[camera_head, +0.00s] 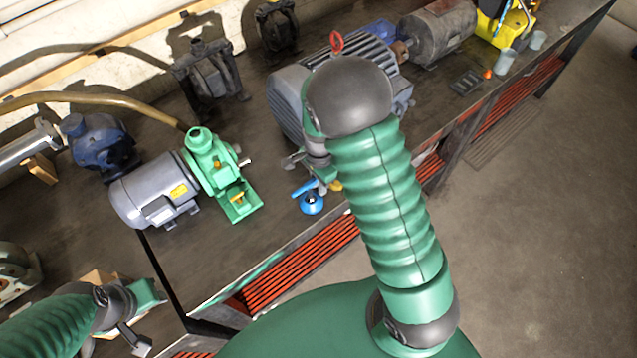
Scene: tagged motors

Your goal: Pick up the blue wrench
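A small bright blue piece (303,188), which looks like the blue wrench, lies on the dark bench top near its front edge. Its full shape is hard to make out. My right gripper (305,174) points down just above and behind it, its fingers apart. My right forearm hides part of this gripper, and I see nothing held in it. My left gripper (147,316) is at the lower left, open and empty, well away from the blue piece.
A round blue object (312,204) and a yellow bit (335,185) sit close by. A green pump (215,165) with a grey motor (155,190) stands to the left. A large grey motor (285,98) is behind my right gripper. Bare bench lies between them.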

